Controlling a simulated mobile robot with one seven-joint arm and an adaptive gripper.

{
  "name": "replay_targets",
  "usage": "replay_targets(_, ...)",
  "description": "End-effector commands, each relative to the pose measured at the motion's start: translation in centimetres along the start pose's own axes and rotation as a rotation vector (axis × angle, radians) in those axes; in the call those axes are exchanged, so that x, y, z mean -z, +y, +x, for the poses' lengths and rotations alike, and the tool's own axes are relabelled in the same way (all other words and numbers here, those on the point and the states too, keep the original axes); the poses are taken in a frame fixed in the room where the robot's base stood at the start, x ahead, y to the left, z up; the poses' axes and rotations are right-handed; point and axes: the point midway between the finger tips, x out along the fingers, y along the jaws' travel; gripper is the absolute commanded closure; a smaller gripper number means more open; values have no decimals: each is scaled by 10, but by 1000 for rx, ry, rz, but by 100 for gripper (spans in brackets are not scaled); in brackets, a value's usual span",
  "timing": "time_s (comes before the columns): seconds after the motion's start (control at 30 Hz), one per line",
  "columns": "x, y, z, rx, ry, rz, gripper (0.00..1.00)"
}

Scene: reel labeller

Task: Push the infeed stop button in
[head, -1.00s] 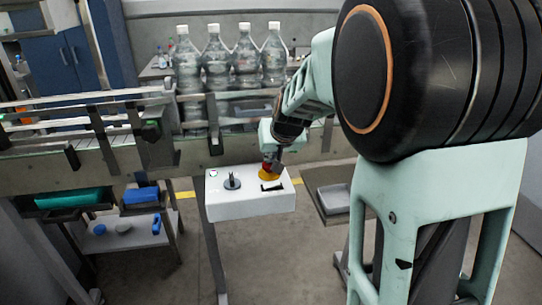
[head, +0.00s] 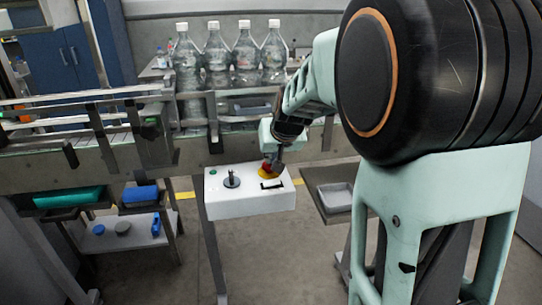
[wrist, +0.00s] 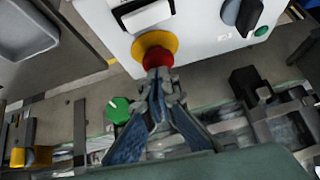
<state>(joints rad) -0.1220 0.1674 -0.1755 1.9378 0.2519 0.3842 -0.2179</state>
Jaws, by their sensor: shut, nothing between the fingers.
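The stop button is a red mushroom head (wrist: 157,58) on a yellow collar (wrist: 150,41), set in the face of a white control box (head: 240,206). In the head view the red button (head: 266,165) shows partly beside my gripper (head: 277,166), which covers part of it. In the wrist view the fingertips of my gripper (wrist: 159,76) are closed together with nothing between them, right at the red head. They look to be touching it or very close; I cannot tell how far in the button sits.
The box also carries a dark rotary knob (head: 232,180), a black-framed switch (head: 271,184) and a small green lamp (head: 213,172). Behind it runs a conveyor (head: 100,160) with several clear bottles (head: 217,55). A grey tray (head: 336,196) stands to the right.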

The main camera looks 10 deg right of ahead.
Motion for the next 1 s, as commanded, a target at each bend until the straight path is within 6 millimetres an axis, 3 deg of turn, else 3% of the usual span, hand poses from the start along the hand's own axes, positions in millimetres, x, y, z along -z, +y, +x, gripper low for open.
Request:
replay_targets(0.03, 14, 0, -13, 0, 10, 0, 100)
replay_targets(0.13, 31, -1, -31, 1, 22, 0, 100)
replay_targets(0.3, 30, -1, -72, 2, 27, 1, 100)
replay_targets(0.5, 28, -1, -106, 1, 27, 0, 100)
replay_targets(0.7, 27, -1, -121, 1, 27, 0, 100)
replay_targets(1.0, 27, -1, -122, 1, 28, 0, 100)
